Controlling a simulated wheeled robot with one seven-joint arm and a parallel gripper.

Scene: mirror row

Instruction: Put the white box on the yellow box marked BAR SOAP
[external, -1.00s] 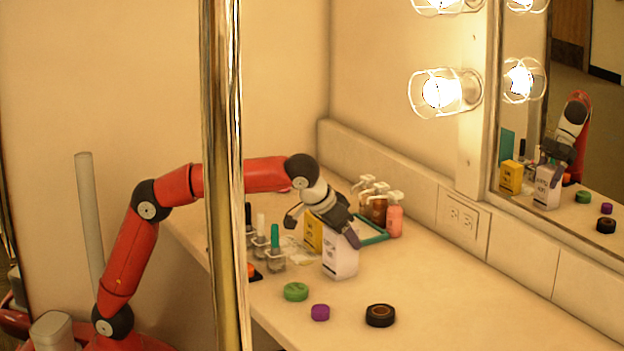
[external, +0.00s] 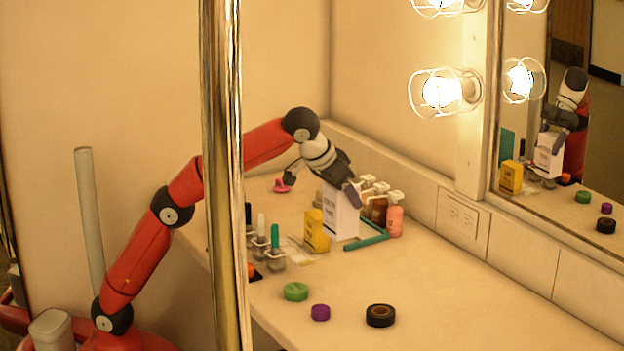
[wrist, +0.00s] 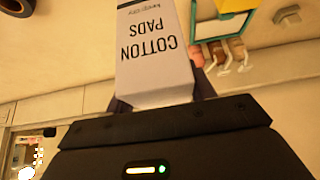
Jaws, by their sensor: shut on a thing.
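My gripper (external: 341,186) is shut on the white box (external: 340,217) and holds it upright by its upper part. In the wrist view the white box (wrist: 153,55) reads COTTON PADS and sits between my fingers. The yellow box (external: 316,236) stands on the counter, just left of the white box in the external view; its label is too small to read. The mirror shows the white box raised higher than the yellow box, with a gap above the counter.
A teal-edged tray (external: 368,242) and several pump bottles (external: 379,207) stand right of the white box. Small bottles (external: 275,246) stand left of the yellow box. A green disc (external: 296,291), a purple disc (external: 320,312) and a black roll (external: 380,315) lie in front. The right counter is clear.

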